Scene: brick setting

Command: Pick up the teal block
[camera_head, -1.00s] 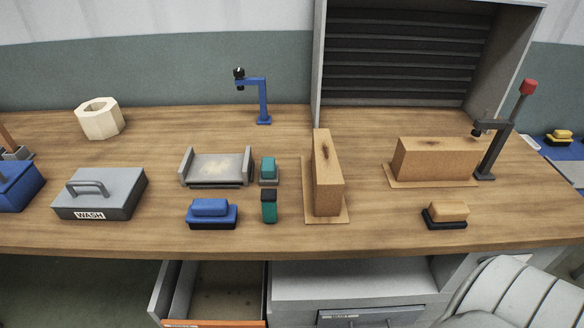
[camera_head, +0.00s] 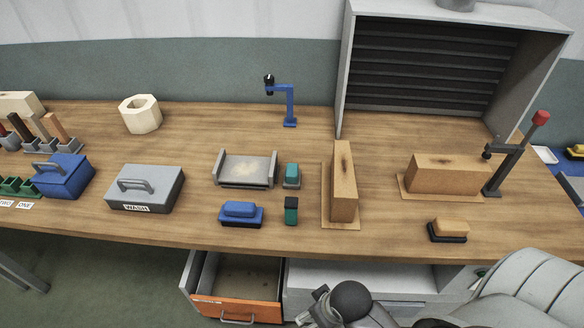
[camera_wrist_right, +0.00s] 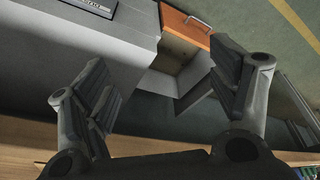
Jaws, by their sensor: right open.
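A teal block (camera_head: 291,170) sits on a small grey base on the bench, right of the grey cradle. In front of it stands a second, darker teal-green block (camera_head: 291,211) with a black top; I cannot tell which one the task names. My right gripper (camera_wrist_right: 165,88) is open and empty in the right wrist view, its fingers wide apart. In the head view part of it (camera_head: 318,303) shows at the bottom edge, below the bench front and well short of both teal blocks. My left gripper is not in view.
A grey cradle (camera_head: 246,183), blue block on a black base (camera_head: 241,211) and tall brown block (camera_head: 343,182) surround the teal pieces. A grey WASH box (camera_head: 145,201) is left. An open orange-fronted drawer (camera_head: 238,311) juts out below the bench. Bench space behind the cradle is clear.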

